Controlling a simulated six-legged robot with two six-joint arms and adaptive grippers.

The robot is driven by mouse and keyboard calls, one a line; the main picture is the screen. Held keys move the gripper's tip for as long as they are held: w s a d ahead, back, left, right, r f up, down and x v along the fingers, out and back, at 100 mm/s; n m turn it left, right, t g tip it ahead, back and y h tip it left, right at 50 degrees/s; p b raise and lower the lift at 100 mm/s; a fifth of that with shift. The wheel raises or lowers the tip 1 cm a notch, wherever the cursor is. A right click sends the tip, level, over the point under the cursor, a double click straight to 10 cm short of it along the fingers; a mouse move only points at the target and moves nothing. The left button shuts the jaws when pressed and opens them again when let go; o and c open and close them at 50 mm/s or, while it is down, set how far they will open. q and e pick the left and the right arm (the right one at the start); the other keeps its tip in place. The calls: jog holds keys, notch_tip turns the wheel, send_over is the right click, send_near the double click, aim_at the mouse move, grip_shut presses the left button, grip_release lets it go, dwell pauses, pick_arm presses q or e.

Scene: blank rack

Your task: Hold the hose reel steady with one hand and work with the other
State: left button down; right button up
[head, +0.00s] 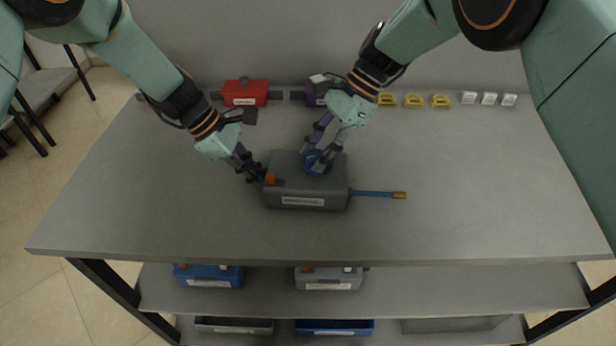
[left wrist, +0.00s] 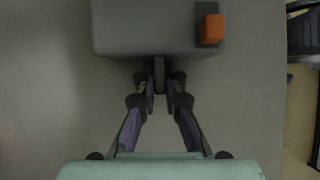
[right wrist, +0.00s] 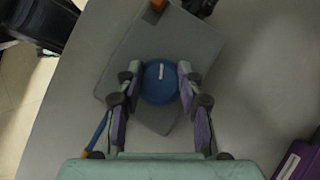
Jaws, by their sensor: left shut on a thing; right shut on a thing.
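The hose reel is a grey box (head: 306,190) with a label on its front, standing on the grey table. An orange block (head: 271,179) sits on its top at the left; it also shows in the left wrist view (left wrist: 211,28). A blue round knob (right wrist: 160,82) is on its top. A blue hose (head: 374,193) with a brass-coloured tip comes out of its right side. My left gripper (left wrist: 160,75) is shut on a dark tab at the box's left side. My right gripper (head: 319,163) is shut on the blue knob, with a finger on each side of it.
A red box (head: 245,93) and a purple box (head: 316,94) stand along the back of the table. Several yellow pieces (head: 413,101) and white blocks (head: 489,99) line the back right. Blue and grey boxes stand on the lower shelves. The table's right and front left are clear.

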jog(key=m+t, duration=0.2)
jog(key=m, duration=0.2)
jog(key=shift+t+y, duration=0.3)
jog(key=m+t, duration=0.1)
jog(key=m, duration=0.2)
jog(key=shift+m+t, duration=0.3)
jog(key=shift+t, duration=0.1)
jog(key=o, duration=0.9)
jog(key=n+g, duration=0.1)
jog(key=n, duration=0.1)
jog(key=n+g, duration=0.2)
jog(key=n, duration=0.1)
jog(key=shift+w, duration=0.15)
jog(key=n+g, duration=0.1)
jog(key=n, duration=0.1)
jog(key=n+g+h, duration=0.1)
jog(key=n, duration=0.2)
jog(key=shift+g+h, duration=0.3)
jog(key=shift+g, duration=0.1)
